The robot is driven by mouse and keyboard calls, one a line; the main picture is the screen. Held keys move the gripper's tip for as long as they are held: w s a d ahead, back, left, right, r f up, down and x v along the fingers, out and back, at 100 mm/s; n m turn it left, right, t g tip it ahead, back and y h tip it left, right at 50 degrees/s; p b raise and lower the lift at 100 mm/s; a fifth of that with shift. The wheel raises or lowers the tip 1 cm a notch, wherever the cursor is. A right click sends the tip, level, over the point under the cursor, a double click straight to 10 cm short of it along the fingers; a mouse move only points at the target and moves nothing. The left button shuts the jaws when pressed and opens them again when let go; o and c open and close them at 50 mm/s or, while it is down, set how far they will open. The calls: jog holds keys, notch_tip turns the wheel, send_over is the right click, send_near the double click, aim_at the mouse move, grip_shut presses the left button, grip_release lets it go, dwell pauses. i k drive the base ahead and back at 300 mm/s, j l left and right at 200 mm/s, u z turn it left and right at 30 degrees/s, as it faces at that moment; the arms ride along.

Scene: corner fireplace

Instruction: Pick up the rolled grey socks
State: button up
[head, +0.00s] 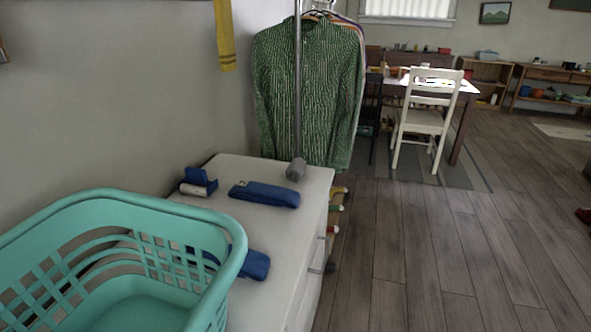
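The rolled grey socks (296,169) show as a small dark grey bundle in the head view. They lie near the far right corner of the top of a white dresser (228,175). A thin upright metal pole (297,80) meets them in the picture; whether it touches them I cannot tell. My gripper is not in this view.
A teal laundry basket (130,205) fills the near left. Blue folded cloths lie on the dresser: one (264,194) just before the socks, one (198,182) farther left, one (255,264) partly behind the basket. A green patterned shirt (305,90) hangs behind.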

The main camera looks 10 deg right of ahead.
aim_at(297, 167)
jog(key=i+l+u, duration=0.25)
jog(key=i+l, duration=0.25)
jog(key=l, duration=0.25)
jog(key=i+l+u, duration=0.15)
jog(key=l, duration=0.3)
jog(key=i+l+u, duration=0.15)
jog(key=i+l, duration=0.15)
jog(key=i+l+u, duration=0.1)
jog(key=i+l, duration=0.2)
jog(key=l, duration=0.25)
jog(key=i+l+u, duration=0.15)
jog(key=i+l, duration=0.15)
jog(key=l, duration=0.2)
jog(key=i+j, duration=0.2)
